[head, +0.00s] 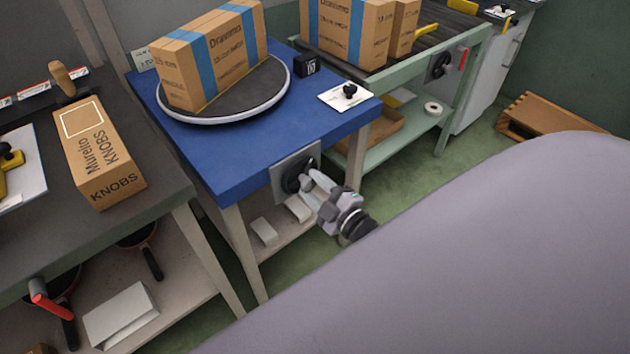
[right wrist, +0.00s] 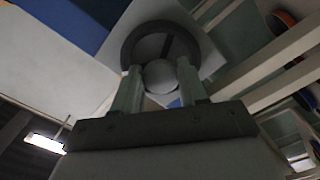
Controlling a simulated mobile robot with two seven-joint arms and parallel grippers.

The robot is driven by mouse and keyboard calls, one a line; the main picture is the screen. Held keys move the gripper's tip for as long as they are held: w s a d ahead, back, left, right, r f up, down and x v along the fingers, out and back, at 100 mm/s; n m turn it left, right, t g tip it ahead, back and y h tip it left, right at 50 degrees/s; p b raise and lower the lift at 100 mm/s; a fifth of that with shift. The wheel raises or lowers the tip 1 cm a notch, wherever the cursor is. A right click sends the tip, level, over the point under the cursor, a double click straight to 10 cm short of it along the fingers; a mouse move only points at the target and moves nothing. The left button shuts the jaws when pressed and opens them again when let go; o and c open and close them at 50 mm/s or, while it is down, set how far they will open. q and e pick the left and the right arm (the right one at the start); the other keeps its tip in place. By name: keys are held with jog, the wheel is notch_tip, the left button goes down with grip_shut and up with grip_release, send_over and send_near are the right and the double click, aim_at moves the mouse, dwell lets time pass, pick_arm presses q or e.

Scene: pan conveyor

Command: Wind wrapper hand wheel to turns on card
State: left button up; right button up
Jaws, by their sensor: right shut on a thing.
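The dark round hand wheel (head: 291,180) is on a grey plate on the front side of the blue wrapper table (head: 240,168). My right gripper (head: 309,183) is at the wheel, its fingers shut on the wheel's knob. In the right wrist view the pale round knob (right wrist: 160,76) is between the two fingers, with the wheel's dark rim (right wrist: 128,46) behind. A carton with blue bands (head: 180,78) stands on the round turntable (head: 228,116). A small pale card (head: 142,58) stands at the table's back left; its writing is too small to read. My left gripper is not in view.
A black block with a white mark (head: 306,64) and a white plate with a black knob (head: 330,97) are on the blue table. A KNOBS box (head: 105,165) is on the left bench. A green conveyor (head: 425,70) stands behind. My grey arm covers the lower right.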

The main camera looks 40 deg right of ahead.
jog(key=m+p, duration=0.1)
jog(key=m, duration=0.2)
jog(key=m+p, duration=0.1)
jog(key=m, duration=0.1)
jog(key=shift+a+m, duration=0.1)
jog(key=shift+m, duration=0.3)
jog(key=m+p, duration=0.1)
jog(key=m, duration=0.3)
jog(key=shift+f, duration=0.1)
jog(key=m, duration=0.5)
jog(key=shift+a+m, duration=0.15)
jog(key=shift+m, duration=0.25)
jog(key=m, duration=0.6)
jog(key=shift+a, duration=0.1)
jog(key=shift+m, duration=0.7)
jog(key=shift+m+b, duration=0.5)
jog(key=shift+m, duration=1.2)
jog(key=shift+m+b, duration=0.4)
jog(key=shift+m, duration=0.8)
jog(key=shift+r+m+b, duration=0.2)
jog(key=shift+m+b, duration=0.15)
jog(key=shift+m, duration=0.65)
